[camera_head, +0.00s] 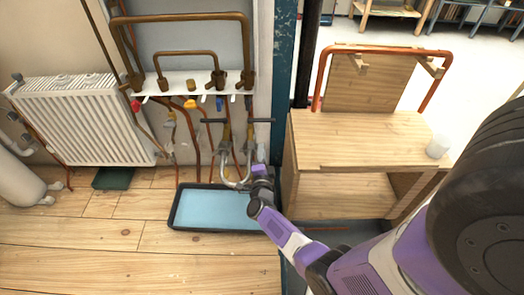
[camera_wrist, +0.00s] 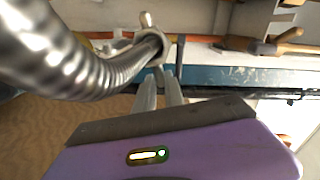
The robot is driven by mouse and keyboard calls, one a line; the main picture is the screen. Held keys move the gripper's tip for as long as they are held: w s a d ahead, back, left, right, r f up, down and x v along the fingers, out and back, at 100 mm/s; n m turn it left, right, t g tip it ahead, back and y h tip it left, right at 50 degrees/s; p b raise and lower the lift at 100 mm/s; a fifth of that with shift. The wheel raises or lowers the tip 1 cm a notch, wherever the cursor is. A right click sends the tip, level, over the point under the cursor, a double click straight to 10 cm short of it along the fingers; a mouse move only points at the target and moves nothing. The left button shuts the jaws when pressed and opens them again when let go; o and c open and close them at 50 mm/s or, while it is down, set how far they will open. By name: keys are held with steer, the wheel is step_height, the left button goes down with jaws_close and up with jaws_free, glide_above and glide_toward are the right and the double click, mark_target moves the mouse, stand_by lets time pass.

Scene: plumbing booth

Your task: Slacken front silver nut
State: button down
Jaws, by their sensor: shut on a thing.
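The front silver nut (camera_wrist: 155,50) shows in the wrist view at the end of a thick ribbed silver hose (camera_wrist: 70,60), with a small knob standing up from it. My gripper (camera_wrist: 163,78) reaches up from below, and its two pale fingers are shut on the nut. Their tips are partly hidden against it. In the head view my gripper (camera_head: 261,163) is at the right-hand silver hoses under the brass pipes, above the right end of the blue tray. The nut itself is too small and covered to make out there.
A shallow tray (camera_head: 180,222) with a blue inside lies on the plank floor below the pipes. A white radiator (camera_head: 85,120) is at the left.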

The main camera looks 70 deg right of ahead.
steer(key=shift+w+a+r+n+p, duration=0.1)
steer(key=shift+r+n+p, duration=0.25)
steer(key=shift+n, duration=0.35)
steer(key=shift+w+a+r+n+p, duration=0.15)
steer(key=shift+n+p, duration=0.3)
steer(key=shift+n, duration=0.25)
steer(key=shift+w+d+r+n+p, duration=0.1)
steer(key=shift+r+n+p, duration=0.25)
steer(key=shift+n, duration=0.35)
steer(key=shift+f, duration=0.1)
steer(key=c, duration=1.7)
jaws_free()
steer(key=p+v, duration=0.3)
steer(key=v, duration=0.5)
steer(key=shift+w, duration=0.1)
